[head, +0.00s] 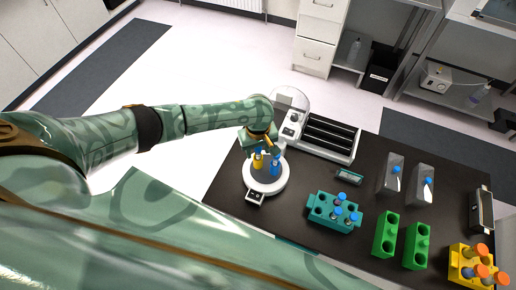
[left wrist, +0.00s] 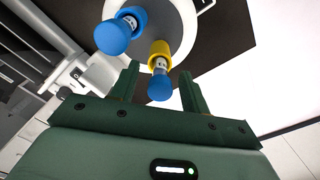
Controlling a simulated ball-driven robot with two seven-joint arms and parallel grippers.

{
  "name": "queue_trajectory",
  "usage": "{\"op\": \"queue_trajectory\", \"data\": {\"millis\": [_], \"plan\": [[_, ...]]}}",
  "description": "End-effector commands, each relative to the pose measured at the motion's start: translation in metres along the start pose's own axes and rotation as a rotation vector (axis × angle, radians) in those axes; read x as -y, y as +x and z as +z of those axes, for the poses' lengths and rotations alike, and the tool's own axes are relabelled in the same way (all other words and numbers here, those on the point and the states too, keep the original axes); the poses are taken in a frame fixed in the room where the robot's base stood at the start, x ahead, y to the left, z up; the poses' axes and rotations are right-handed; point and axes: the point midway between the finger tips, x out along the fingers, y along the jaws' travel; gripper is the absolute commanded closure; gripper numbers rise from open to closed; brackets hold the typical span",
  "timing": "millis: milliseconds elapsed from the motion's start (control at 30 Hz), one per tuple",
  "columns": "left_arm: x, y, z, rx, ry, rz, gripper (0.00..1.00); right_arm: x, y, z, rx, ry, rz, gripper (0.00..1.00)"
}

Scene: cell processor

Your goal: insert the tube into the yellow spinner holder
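The round white spinner (head: 265,183) stands on the dark table and carries a yellow holder (head: 257,163) and a blue holder (head: 275,166). In the left wrist view, a blue-capped tube (left wrist: 160,88) stands at the yellow holder (left wrist: 160,51), its lower end appearing inside it. Another blue-capped tube (left wrist: 112,36) is at the blue holder (left wrist: 131,17). My left gripper (left wrist: 159,90) is open, a finger on each side of the yellow holder's tube, with gaps between. In the head view my left gripper (head: 262,147) is over the spinner. My right gripper is out of view.
A teal rack (head: 322,212) with blue-capped tubes stands right of the spinner. Green racks (head: 386,238) and a yellow rack (head: 458,262) with orange-capped tubes are farther right. A device with dark slots (head: 326,140) stands behind. Clear table lies between spinner and teal rack.

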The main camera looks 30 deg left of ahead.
Motion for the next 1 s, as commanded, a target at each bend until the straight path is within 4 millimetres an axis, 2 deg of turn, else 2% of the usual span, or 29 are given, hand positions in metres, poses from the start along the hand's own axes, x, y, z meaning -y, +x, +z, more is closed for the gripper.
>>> {"op": "queue_trajectory", "data": {"millis": [167, 267, 600, 700, 833, 1000], "plan": [[0.0, -0.005, 0.0, -0.001, 0.001, 0.0, 0.54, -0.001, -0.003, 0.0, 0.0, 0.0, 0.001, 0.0], [0.0, -0.019, 0.0, -0.001, 0.002, 0.001, 0.54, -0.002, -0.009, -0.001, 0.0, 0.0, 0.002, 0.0], [0.0, -0.11, -0.001, -0.002, 0.001, 0.003, 0.54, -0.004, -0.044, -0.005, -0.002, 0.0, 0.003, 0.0], [0.0, -0.132, -0.001, -0.001, 0.002, 0.002, 0.54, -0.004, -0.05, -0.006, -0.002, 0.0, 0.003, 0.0], [0.0, -0.152, -0.001, -0.001, 0.001, 0.001, 0.54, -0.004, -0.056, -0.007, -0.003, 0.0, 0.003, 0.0], [0.0, -0.163, 0.0, 0.0, 0.001, 0.0, 0.54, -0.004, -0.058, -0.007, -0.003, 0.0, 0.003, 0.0]]}}
